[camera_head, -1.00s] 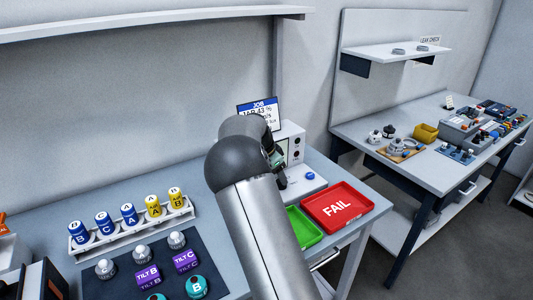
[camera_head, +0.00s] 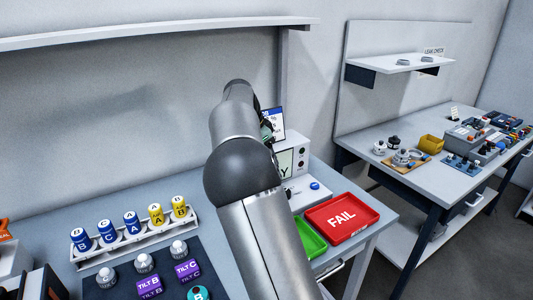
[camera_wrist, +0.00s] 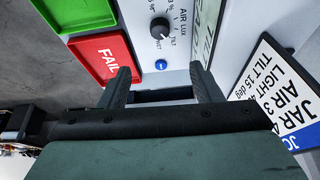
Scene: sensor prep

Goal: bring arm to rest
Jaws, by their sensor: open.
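My arm rises through the middle of the head view, and its links hide most of my gripper there. In the wrist view my gripper (camera_wrist: 160,88) is open, with two dark fingers apart and nothing between them. Beyond the fingers is the white test device (camera_wrist: 180,62) with a black knob (camera_wrist: 160,28) and a blue button (camera_wrist: 161,65). The device also shows in the head view (camera_head: 303,150), to the right of my arm. A job card (camera_wrist: 285,100) stands at the right of the wrist view.
A red FAIL tray (camera_head: 318,219) and a green tray (camera_head: 311,240) lie at the bench's right end. A rack (camera_head: 140,242) holds several blue and yellow canisters. A dark mat (camera_head: 122,291) carries silver-topped and purple pieces. A second table (camera_head: 375,190) stands at right. A shelf (camera_head: 150,30) runs above.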

